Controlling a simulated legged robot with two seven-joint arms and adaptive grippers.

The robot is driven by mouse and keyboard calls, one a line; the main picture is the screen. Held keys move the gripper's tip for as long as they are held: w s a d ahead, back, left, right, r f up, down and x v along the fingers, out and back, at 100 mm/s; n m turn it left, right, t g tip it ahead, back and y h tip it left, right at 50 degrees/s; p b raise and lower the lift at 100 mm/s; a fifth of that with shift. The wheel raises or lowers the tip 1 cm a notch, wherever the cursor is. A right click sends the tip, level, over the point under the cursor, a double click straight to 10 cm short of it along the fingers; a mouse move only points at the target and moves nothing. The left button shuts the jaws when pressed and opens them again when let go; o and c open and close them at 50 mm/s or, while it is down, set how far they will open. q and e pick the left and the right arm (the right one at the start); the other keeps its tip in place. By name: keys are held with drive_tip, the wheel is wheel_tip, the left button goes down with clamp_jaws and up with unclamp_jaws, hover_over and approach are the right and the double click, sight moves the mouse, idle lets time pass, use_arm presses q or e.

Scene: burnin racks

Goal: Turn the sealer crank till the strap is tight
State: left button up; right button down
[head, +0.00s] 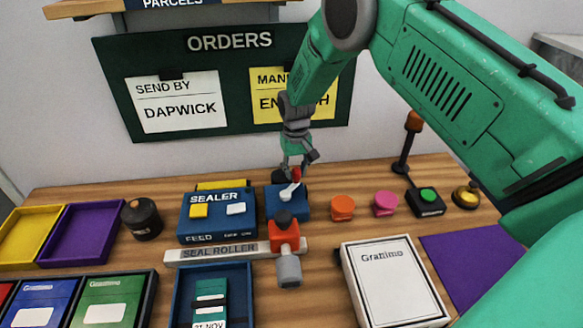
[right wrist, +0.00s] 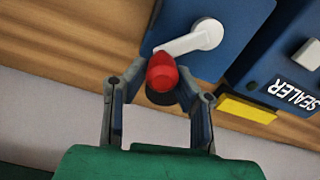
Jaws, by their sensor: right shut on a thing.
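The sealer (head: 217,212) is a blue box with a yellow and a white button, standing on the table left of centre. To its right is a smaller blue crank housing (head: 303,212). On it a white crank arm (right wrist: 198,38) ends in a red knob (right wrist: 162,73). My right gripper (head: 294,168) reaches down from above and is shut on the red knob, its fingers on either side of it in the right wrist view. A green strapped parcel (head: 210,300) lies in a blue tray in front of the sealer; I cannot tell how tight its strap is. My left gripper is not in view.
Orange (head: 342,207) and pink (head: 385,204) pieces and a green button box (head: 427,202) stand to the right.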

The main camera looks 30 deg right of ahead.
drive_tip(key=m, duration=0.1)
drive_tip(key=s+m, duration=0.1)
drive_tip(key=m, duration=0.1)
drive_tip(key=s+m+p, duration=0.1)
drive_tip(key=shift+s+a+f+m, duration=0.1)
drive_tip(key=shift+s+a+m, duration=0.05)
drive_tip(key=shift+s+m, duration=0.15)
drive_tip(key=m, duration=0.2)
drive_tip(key=s+m+p, duration=0.1)
drive_tip(key=shift+s+m, duration=0.15)
drive_tip(key=shift+m, duration=0.55)
